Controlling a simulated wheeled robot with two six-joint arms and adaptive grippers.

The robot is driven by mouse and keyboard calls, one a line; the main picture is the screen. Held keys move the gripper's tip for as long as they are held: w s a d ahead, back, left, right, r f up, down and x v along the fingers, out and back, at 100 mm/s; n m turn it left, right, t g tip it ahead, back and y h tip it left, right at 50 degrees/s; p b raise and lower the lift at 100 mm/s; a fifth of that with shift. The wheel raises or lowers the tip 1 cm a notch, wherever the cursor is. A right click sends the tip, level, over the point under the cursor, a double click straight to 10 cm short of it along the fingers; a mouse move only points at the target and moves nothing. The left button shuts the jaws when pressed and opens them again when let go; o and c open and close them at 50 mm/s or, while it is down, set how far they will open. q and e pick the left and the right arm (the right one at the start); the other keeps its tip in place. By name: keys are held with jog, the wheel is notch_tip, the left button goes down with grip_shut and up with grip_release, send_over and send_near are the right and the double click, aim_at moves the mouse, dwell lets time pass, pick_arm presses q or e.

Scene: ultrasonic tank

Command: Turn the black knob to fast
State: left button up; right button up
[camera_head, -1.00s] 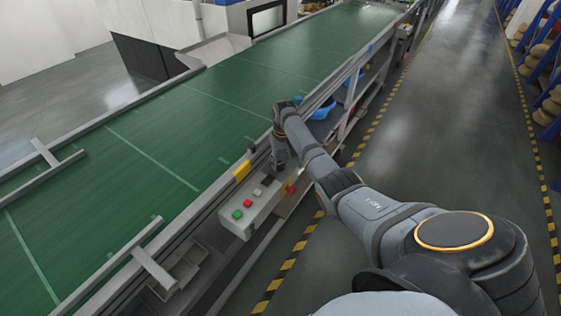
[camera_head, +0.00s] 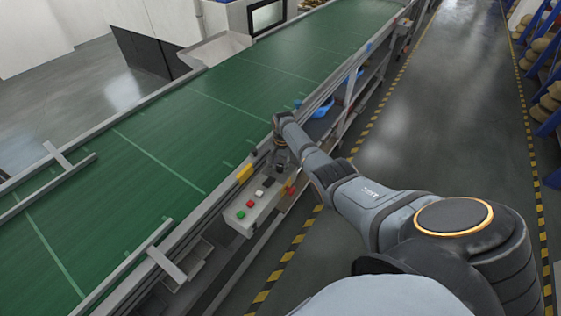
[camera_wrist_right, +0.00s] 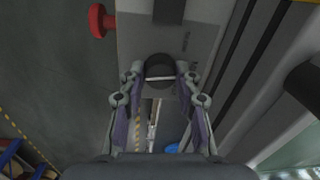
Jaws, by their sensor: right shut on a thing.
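The black knob (camera_wrist_right: 160,67) is a round dial with a pale line across it, on the grey control box in the right wrist view. My right gripper (camera_wrist_right: 160,80) has one finger on each side of the knob and is shut on it. In the head view my right gripper (camera_head: 279,164) is at the far end of the control box (camera_head: 238,224) and hides the knob there. Small marks beside the knob are too blurred to read. My left gripper is in neither view.
Green (camera_head: 240,214), red (camera_head: 250,203) and white (camera_head: 259,193) buttons sit along the box. A red mushroom button (camera_wrist_right: 97,20) sticks out from its side. The green conveyor belt (camera_head: 170,130) runs alongside and looks empty. The floor aisle to the right is clear.

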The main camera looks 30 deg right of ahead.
jog(key=m+p, duration=0.1)
jog(key=m, duration=0.2)
jog(key=shift+r+m, duration=0.15)
jog(key=shift+m, duration=0.25)
jog(key=m+p, duration=0.1)
jog(key=m, duration=0.2)
jog(key=shift+m, duration=0.3)
jog(key=m, duration=0.3)
jog(key=shift+p, duration=0.3)
jog(key=shift+m+h, duration=0.3)
jog(key=shift+m, duration=1.4)
jog(key=o, duration=1.1)
jog(key=shift+o, duration=0.2)
